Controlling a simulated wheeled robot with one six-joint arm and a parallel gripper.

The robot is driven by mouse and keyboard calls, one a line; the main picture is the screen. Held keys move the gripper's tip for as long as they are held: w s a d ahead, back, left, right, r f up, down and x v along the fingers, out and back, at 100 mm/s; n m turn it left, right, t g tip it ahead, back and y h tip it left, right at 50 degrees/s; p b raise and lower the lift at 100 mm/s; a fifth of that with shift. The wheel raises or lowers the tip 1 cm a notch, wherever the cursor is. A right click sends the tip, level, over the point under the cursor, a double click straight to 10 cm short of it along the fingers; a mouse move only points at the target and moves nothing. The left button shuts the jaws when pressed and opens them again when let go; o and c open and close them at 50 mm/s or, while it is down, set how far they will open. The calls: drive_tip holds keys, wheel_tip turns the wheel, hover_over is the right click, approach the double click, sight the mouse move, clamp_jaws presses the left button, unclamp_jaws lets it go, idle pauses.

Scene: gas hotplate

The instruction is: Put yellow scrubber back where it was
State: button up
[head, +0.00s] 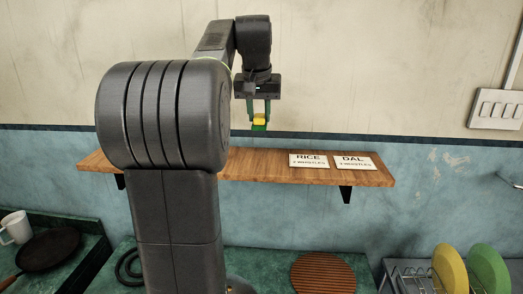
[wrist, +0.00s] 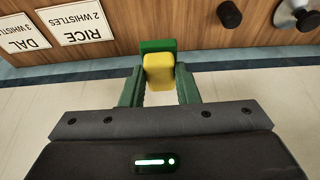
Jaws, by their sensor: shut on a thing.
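The yellow scrubber (head: 259,121) is a small yellow block with a green layer on one face. My gripper (head: 259,116) is shut on it and points down, holding it in the air over the wooden shelf (head: 262,169), with a visible gap below. In the wrist view the yellow scrubber (wrist: 159,72) sits between the two green fingers of my gripper (wrist: 159,86), its green face beyond the fingertips. The shelf (wrist: 215,20) fills the top of that view.
RICE (head: 309,160) and DAL (head: 355,162) cards lie on the shelf's right part. A dark cylinder (wrist: 229,15) and a metallic piece (wrist: 296,14) stand on it in the wrist view. Bare shelf lies between them and the cards. A dish rack with plates (head: 450,268) is below right.

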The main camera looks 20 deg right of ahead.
sight(259, 123)
wheel_tip(259, 123, down, 5)
drive_tip(key=shift+s, duration=0.15)
drive_tip(key=shift+f+p, duration=0.4)
drive_tip(key=shift+f, duration=1.95)
drive_tip(key=shift+f, duration=0.15)
drive_tip(key=o, duration=0.9)
drive_tip(key=shift+o, duration=0.2)
drive_tip(key=shift+r, duration=0.25)
drive_tip(key=b+v, duration=0.1)
drive_tip(key=v, duration=1)
drive_tip(key=shift+r+b, duration=0.35)
drive_tip(key=shift+r, duration=0.05)
drive_tip(key=shift+s+a+f, duration=0.1)
